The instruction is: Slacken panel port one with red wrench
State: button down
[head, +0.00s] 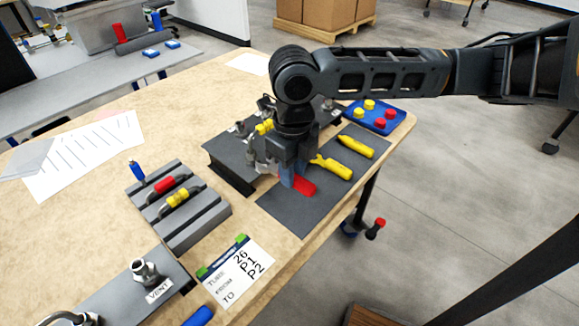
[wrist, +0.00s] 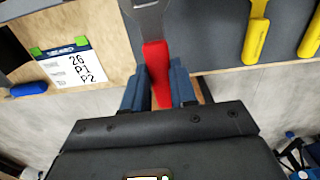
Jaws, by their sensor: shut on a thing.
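The red wrench (head: 305,187) has a red handle, which shows below my gripper (head: 289,178) at the dark mat beside the panel. In the wrist view my gripper's blue fingers (wrist: 159,88) are shut on either side of the red wrench's handle (wrist: 155,62), and its grey metal head points away, cut off by the top edge. I cannot tell whether the wrench touches the mat. The dark panel (head: 229,163) carries metal fittings and a yellow part; my gripper and wrist cover part of it, and I cannot tell which fitting is port one.
Two yellow tools, one wrench-like (head: 333,167) and one slimmer (head: 355,147), lie on the dark mat (head: 283,216). A blue tray (head: 391,121) holds red and yellow caps. A grey grooved rack (head: 200,224), a card (head: 236,275) and a VENT fitting (head: 146,270) stand left and front.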

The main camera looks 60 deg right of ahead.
jog(key=shift+s+a+r+p, duration=0.2)
jog(key=shift+s+r+p, duration=0.1)
jog(key=shift+s+r, duration=0.4)
jog(key=shift+s+a+r+p, duration=0.25)
jog(key=shift+s+r, duration=0.2)
jog(key=shift+s, duration=0.3)
notch_tip(320, 180, up, 7)
jog(key=p, duration=0.5)
jog(key=shift+f, duration=0.1)
